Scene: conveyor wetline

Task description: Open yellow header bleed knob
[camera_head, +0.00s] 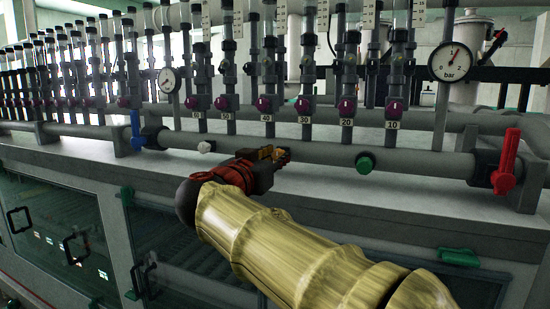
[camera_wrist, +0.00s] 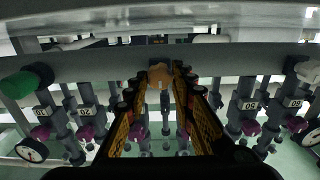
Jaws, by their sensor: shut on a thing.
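The yellow header bleed knob (camera_wrist: 159,74) looks tan-orange in the wrist view. It sits on the grey header pipe (camera_wrist: 110,62), between the tips of my gripper (camera_wrist: 158,80). The fingers are shut on it from both sides. In the head view my gripper (camera_head: 270,155) reaches to the front of the same header pipe (camera_head: 325,152), and its fingers mostly hide the knob. How far the knob is turned cannot be told.
A white knob (camera_head: 205,147) and a green knob (camera_head: 365,163) flank my gripper on the header. A red lever (camera_head: 507,160) is at the right, a blue lever (camera_head: 136,130) at the left. Purple valves (camera_head: 265,104) and a pressure gauge (camera_head: 452,61) stand behind.

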